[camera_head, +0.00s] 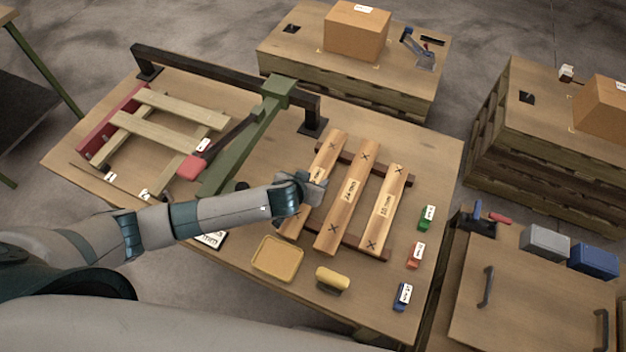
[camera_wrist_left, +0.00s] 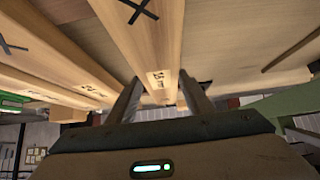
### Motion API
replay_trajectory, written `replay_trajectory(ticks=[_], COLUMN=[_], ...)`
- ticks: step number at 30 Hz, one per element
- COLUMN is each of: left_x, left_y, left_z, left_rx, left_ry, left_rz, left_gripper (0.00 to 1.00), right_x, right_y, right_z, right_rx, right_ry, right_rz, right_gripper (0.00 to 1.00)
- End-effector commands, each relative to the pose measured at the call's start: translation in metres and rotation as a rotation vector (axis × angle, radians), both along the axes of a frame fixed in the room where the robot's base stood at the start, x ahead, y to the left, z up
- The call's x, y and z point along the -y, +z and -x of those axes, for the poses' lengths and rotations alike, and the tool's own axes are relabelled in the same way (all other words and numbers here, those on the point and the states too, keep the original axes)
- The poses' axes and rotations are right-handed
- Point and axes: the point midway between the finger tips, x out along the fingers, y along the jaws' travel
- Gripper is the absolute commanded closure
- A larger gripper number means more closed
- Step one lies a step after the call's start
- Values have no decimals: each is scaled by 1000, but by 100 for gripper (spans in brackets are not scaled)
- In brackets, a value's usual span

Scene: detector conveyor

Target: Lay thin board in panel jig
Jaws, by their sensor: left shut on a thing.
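Three wooden boards marked with black crosses lie side by side on dark rails: a left board (camera_head: 327,152), a middle board (camera_head: 345,200) labelled 24 mm, and a right board (camera_head: 387,205). My left gripper (camera_head: 314,188) is shut on the left board, whose middle and label it partly hides. In the left wrist view the fingers (camera_wrist_left: 160,98) straddle this board (camera_wrist_left: 150,45); its label is too blurred to read surely. The panel jig (camera_head: 100,140), with a red side bar and pale slats, stands at the table's left. My right gripper is not in view.
A yellow tray (camera_head: 277,259), a yellow block (camera_head: 332,281) and small labelled green, red and blue blocks (camera_head: 402,297) lie at the front and right.

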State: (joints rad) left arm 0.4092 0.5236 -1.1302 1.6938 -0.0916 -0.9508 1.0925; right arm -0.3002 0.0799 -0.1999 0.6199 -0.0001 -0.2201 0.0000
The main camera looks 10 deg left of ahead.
Motion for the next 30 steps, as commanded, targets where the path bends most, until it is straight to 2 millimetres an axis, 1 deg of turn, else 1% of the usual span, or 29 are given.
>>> replay_trajectory(ticks=[5, 11, 12, 24, 30], left_x=[0, 2, 7, 46, 59], left_y=[11, 36, 39, 83, 100], left_z=[0, 1, 9, 70, 90], left_rx=[2, 2, 0, 1, 1], left_ry=[0, -2, -4, -2, -2], left_rz=[2, 4, 5, 7, 4], left_gripper=[80, 80, 80, 80, 80], right_x=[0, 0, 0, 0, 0], right_y=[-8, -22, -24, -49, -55], right_z=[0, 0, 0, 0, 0], right_rx=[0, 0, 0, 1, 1], right_ry=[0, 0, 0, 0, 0], right_rz=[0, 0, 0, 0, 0], right_gripper=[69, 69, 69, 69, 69])
